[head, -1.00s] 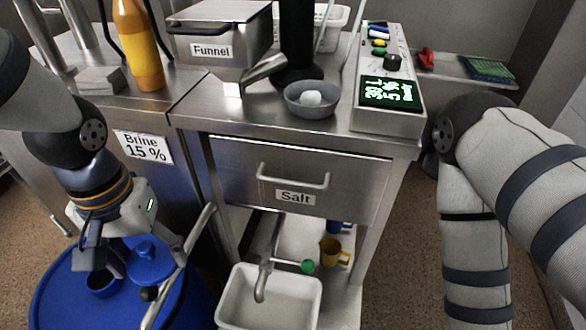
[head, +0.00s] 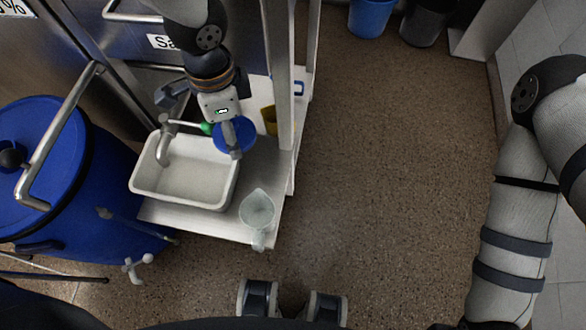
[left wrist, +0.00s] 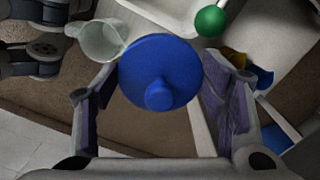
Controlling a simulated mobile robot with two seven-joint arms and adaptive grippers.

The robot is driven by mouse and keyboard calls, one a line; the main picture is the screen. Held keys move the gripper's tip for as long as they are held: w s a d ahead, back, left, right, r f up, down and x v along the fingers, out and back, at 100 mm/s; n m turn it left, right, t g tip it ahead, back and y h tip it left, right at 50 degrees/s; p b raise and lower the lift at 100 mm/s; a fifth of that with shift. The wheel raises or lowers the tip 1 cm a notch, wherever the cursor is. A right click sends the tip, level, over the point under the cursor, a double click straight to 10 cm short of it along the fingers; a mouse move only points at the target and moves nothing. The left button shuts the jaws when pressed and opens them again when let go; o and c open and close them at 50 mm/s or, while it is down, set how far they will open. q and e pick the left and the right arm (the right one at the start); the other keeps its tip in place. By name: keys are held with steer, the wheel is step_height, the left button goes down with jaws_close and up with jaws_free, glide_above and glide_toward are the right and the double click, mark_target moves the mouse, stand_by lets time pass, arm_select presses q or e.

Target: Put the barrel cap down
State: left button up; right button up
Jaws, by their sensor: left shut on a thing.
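The barrel cap is a round blue disc with a central knob (head: 235,137). My left gripper (head: 232,136) is shut on it and holds it by the right rim of the white basin, near the low shelf; I cannot tell its exact height. In the left wrist view the cap (left wrist: 160,60) sits between the two finger pads, knob side towards the camera. The blue barrel (head: 62,130) stands at the left, partly behind a metal handle. My right gripper is out of view; only the right arm shows.
The white basin (head: 190,200) with a tap (head: 163,140) stands on the low white shelf (head: 265,170). A clear jug (head: 257,212) stands on its front corner. A yellow mug (head: 269,120) is behind the cap. The floor (head: 390,160) to the right is clear.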

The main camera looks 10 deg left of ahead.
mark_target(268, 173)
arm_select(q)
steer(key=w+d+f+m+b, duration=0.1)
steer(key=f+m+b, duration=0.1)
steer(key=f+m, duration=0.2)
steer(key=w+d+f+m+b, duration=0.1)
steer(key=f+m, duration=0.3)
steer(key=f, duration=0.7)
steer(key=w+d+f+m+b, duration=0.1)
steer(key=d+f+m+b, duration=0.1)
steer(key=f, duration=0.5)
steer(key=shift+f+m+b, duration=0.4)
steer(key=shift+m+b, duration=0.35)
steer(key=shift+m, duration=0.25)
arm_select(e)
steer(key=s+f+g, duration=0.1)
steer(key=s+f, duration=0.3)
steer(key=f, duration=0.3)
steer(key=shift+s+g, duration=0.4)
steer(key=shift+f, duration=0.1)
arm_select(q)
steer(key=shift+f, duration=0.2)
steer(key=o, duration=1.1)
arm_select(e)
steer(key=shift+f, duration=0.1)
